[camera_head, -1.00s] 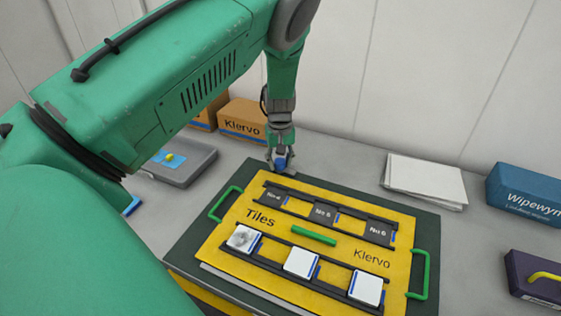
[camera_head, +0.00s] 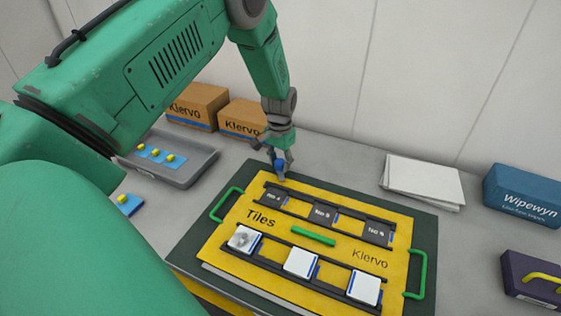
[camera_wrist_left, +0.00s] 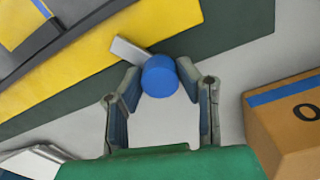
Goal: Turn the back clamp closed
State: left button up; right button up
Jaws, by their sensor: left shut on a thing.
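The back clamp is a round blue knob (camera_wrist_left: 159,77) with a flat grey bar (camera_wrist_left: 129,50) in the left wrist view. The bar points away from the knob and its end reaches over the edge of the yellow board (camera_wrist_left: 108,62). In the head view the clamp (camera_head: 280,166) is at the back left edge of the yellow board (camera_head: 345,250), partly hidden by my fingers. My left gripper (camera_head: 281,168) comes down from above and is shut on the blue knob, one finger on each side. My right gripper is not in view.
Klervo boxes (camera_head: 243,120) and a grey tray (camera_head: 190,170) stand behind left. Papers (camera_head: 424,181) and a Wipewyn box (camera_head: 525,195) lie right.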

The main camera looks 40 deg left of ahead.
pick_arm(q)
jog(key=m, duration=0.6)
jog(key=shift+w, duration=0.15)
dwell(0.4)
jog(key=o, duration=0.9)
jog(key=shift+o, duration=1.2)
jog(key=shift+a, duration=0.1)
